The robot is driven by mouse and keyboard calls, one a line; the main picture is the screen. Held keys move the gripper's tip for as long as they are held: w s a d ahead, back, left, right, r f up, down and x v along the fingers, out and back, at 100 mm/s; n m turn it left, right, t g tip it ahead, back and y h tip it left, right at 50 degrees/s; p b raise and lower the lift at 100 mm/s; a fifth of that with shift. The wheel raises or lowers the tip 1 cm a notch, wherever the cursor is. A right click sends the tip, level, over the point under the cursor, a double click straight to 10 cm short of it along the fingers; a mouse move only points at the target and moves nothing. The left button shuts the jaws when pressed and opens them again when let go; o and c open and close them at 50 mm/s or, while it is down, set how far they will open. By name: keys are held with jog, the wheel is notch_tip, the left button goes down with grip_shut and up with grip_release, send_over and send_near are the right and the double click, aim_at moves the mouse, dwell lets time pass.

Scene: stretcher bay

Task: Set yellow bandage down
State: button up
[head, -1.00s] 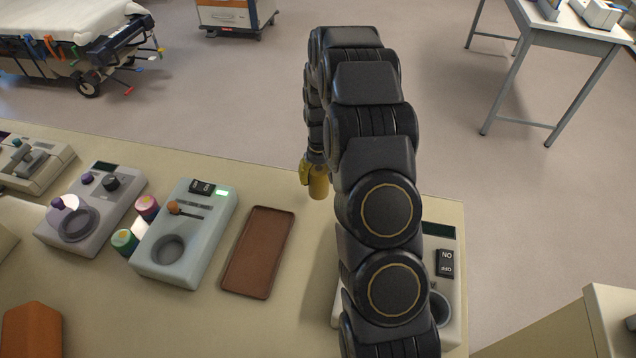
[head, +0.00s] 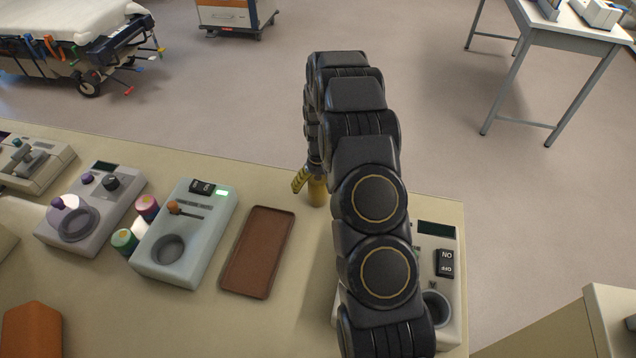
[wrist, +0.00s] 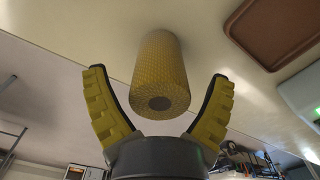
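The yellow bandage (head: 317,193) is a textured roll standing upright on the beige tabletop, near its far edge, partly behind my arm in the head view. In the wrist view the bandage (wrist: 160,95) lies between my two yellow fingers, its round end facing the camera. My gripper (wrist: 159,74) is open, with a visible gap on each side of the roll. In the head view only one finger of my gripper (head: 303,178) shows clearly, slanting away on the left of the bandage.
A brown tray (head: 257,252) lies empty to the left of the bandage. A pale device with a lit green display (head: 185,235) stands beyond it. Another device (head: 438,262) is partly behind my arm at right. Bare tabletop surrounds the bandage.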

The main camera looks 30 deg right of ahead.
notch_tip(320, 180, up, 12)
jog(key=shift+f, duration=0.2)
jog(key=shift+r, duration=0.35)
jog(key=s+a+r+n+g, duration=0.1)
jog(key=s+a+r, duration=0.65)
jog(key=s, duration=0.25)
jog(key=s+a+r+n, duration=0.2)
jog(key=s+a+r, duration=0.4)
jog(key=s+a, duration=0.45)
jog(key=s, duration=1)
jog(key=shift+s+a+r+n+g, duration=0.15)
jog(key=shift+a+r+n+g, duration=0.05)
jog(key=shift+r+n+g, duration=0.1)
jog(key=shift+f, duration=0.1)
